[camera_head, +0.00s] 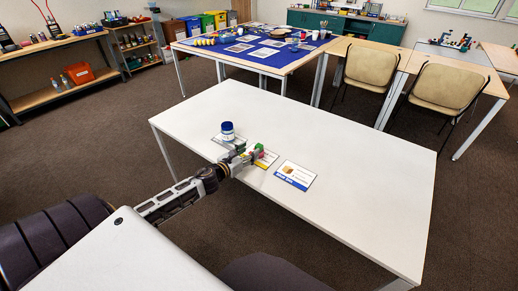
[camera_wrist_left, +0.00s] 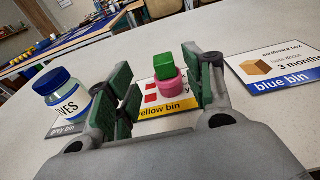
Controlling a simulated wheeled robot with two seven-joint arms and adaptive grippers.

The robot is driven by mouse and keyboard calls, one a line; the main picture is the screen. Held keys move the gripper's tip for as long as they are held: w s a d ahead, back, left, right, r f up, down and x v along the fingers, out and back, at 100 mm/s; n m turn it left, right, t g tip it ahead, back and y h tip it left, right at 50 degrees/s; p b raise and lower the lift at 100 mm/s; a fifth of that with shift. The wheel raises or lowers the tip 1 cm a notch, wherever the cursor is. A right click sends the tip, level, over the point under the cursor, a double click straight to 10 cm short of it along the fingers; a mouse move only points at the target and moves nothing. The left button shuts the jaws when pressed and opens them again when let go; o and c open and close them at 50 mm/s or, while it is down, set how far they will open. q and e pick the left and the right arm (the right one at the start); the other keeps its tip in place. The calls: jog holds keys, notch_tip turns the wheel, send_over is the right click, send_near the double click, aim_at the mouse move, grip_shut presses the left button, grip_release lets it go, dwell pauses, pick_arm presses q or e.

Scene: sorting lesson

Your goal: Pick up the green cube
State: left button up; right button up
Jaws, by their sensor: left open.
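The green cube (camera_wrist_left: 164,66) sits on top of a pink round piece (camera_wrist_left: 170,87) in the left wrist view. Both are over the card marked yellow bin (camera_wrist_left: 160,109), which also shows in the head view (camera_head: 266,160). My left gripper (camera_wrist_left: 158,82) is open, and its green-padded fingers appear on either side of the cube in the wrist view. Nothing is held between them. In the head view my left gripper (camera_head: 250,154) is low over the white table and hides much of this spot, so the cube is hard to make out there. My right gripper is not in view.
A blue-lidded jar (camera_head: 227,131) stands on the grey bin card (camera_wrist_left: 62,128), left of the gripper. A blue bin card (camera_head: 295,175) lies to the right. The rest of the white table (camera_head: 370,190) is clear. A blue-covered table (camera_head: 237,56) stands behind.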

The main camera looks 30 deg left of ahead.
aim_at(257, 147)
pick_arm(q)
jog(key=shift+w, duration=0.1)
jog(key=shift+w+d+f, duration=0.15)
jog(key=shift+w, duration=0.65)
jog(key=shift+w+d+f, duration=0.1)
jog(key=shift+w+f, duration=0.1)
jog(key=shift+w, duration=0.6)
jog(key=shift+w+d+f, duration=0.15)
jog(key=shift+w, duration=0.65)
jog(key=c, duration=1)
